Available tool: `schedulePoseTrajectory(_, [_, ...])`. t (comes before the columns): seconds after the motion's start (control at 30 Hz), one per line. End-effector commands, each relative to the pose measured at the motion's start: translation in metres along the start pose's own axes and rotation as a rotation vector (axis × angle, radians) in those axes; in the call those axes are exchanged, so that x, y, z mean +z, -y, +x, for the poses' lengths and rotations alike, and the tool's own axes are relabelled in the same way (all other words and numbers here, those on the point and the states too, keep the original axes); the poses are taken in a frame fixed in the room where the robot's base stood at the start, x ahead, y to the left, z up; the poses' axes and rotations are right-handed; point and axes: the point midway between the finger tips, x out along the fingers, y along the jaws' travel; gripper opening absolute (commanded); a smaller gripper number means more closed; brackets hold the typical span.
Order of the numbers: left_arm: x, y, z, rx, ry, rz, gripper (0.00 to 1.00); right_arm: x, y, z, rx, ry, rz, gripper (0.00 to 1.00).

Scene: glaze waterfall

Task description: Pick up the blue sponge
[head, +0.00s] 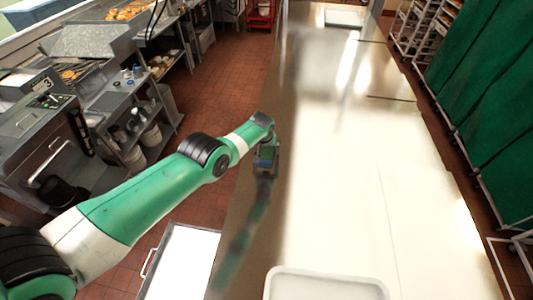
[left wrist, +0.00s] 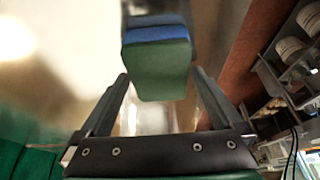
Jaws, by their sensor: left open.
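The sponge has a blue layer and a green layer. In the left wrist view the sponge (left wrist: 160,65) shows just beyond and between the fingertips, with a gap to the finger on each side. My left gripper (left wrist: 160,76) is open around or just short of it; the exact depth is hard to tell. In the head view my left gripper (head: 267,168) points down at the left side of the steel counter, and a blue-green patch there seems to be the sponge (head: 267,157), partly hidden by the gripper. My right gripper is not in view.
The long shiny counter (head: 340,190) is mostly bare. A pale tray (head: 325,285) sits at its near end. A red tiled floor (head: 215,100) and kitchen equipment lie to the left. Green curtains (head: 480,110) and a wheeled rack are on the right.

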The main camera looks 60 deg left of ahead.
Motion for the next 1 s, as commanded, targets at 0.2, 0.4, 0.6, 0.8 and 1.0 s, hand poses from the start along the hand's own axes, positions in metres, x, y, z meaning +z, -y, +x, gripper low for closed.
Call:
schedulePoseTrajectory(0.2, [0.0015, -0.0001, 0.003, 0.0, 0.0, 0.0, 1.0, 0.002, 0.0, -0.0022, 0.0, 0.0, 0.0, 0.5])
schedulePoseTrajectory(0.4, [0.0024, -0.0001, 0.0051, 0.0, 0.0, 0.0, 1.0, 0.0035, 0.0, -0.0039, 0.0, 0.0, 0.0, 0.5])
schedulePoseTrajectory(0.6, [0.0023, -0.0001, 0.0048, 0.0, 0.0, 0.0, 1.0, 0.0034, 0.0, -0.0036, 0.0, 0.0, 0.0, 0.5])
schedulePoseTrajectory(0.8, [0.0022, -0.0001, 0.0048, 0.0, 0.0, 0.0, 0.71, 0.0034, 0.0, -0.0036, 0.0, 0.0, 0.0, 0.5])
schedulePoseTrajectory(1.0, [0.0022, -0.0001, 0.0048, 0.0, 0.0, 0.0, 0.35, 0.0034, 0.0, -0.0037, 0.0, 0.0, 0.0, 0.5])
